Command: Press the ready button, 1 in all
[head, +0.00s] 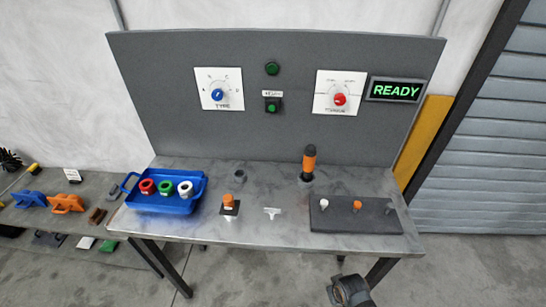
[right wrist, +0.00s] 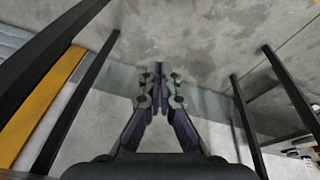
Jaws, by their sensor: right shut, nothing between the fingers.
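A small green button (head: 272,107) in a dark housing sits in the middle of the grey back panel (head: 290,140), with a small pale label above it too blurred to read. A round dark green lamp or button (head: 272,69) is above that. A sign with lit green letters READY (head: 395,90) hangs at the panel's right. My right gripper (right wrist: 158,72) is shut and empty in the right wrist view, apart from the button and low by the table legs. Part of my right arm shows at the bottom edge of the head view. My left gripper is in neither view.
A white dial plate with blue knob (head: 217,95) and another with red knob (head: 340,99) flank the button. The grey table (head: 270,190) holds a blue tray (head: 160,205), an orange-handled tool (head: 309,160) and a dark block with pegs (head: 350,222). Air before the panel is clear.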

